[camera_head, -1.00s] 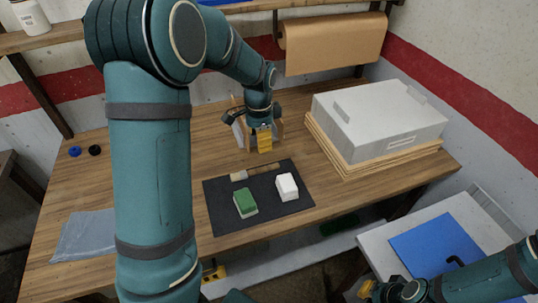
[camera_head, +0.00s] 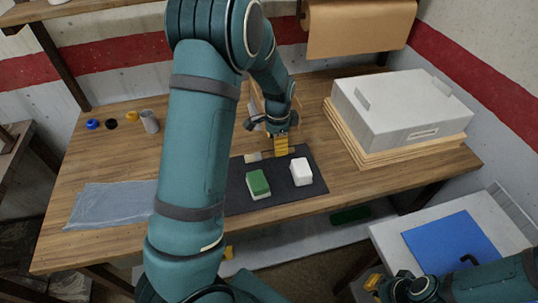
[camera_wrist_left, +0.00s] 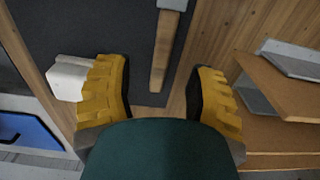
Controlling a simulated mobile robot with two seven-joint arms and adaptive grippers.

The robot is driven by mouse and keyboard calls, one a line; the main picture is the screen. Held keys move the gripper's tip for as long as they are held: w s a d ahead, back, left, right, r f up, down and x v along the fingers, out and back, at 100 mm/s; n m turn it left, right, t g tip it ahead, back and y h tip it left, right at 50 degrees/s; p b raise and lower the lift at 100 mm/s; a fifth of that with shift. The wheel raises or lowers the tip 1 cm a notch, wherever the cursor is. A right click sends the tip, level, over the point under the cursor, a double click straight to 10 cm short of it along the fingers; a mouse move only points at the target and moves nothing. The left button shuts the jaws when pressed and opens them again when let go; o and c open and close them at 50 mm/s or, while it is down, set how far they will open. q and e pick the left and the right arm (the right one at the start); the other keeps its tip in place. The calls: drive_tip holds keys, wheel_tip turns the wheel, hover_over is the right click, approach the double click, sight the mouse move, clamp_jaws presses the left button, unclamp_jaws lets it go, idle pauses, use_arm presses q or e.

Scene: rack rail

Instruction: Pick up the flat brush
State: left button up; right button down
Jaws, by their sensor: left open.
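The flat brush (camera_head: 253,157) lies along the far edge of a dark mat (camera_head: 238,199). Its pale bristle end points left in the head view, and my left gripper hides much of its handle. In the left wrist view the wooden handle (camera_wrist_left: 161,55) and part of the metal ferrule (camera_wrist_left: 172,5) show, with the handle pointing in between the fingers. My left gripper (camera_head: 281,147) is open above the handle end; its yellow fingers (camera_wrist_left: 157,78) are apart with nothing held. My right gripper (camera_head: 372,284) is at the lower right; its jaws are unclear.
A green-topped block (camera_head: 258,184) and a white block (camera_head: 301,172) sit on the mat near the brush. A large pale box (camera_head: 402,115) stands on the right of the table. A plastic bag (camera_head: 110,205) and a grey cup (camera_head: 150,122) are at left.

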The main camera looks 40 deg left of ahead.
sight(270, 154)
use_arm(q)
wheel_tip(270, 154, down, 4)
drive_tip(key=shift+w+a+f+b, duration=0.1)
drive_tip(key=shift+w+f+b, duration=0.05)
drive_tip(key=shift+b, duration=0.25)
clamp_jaws()
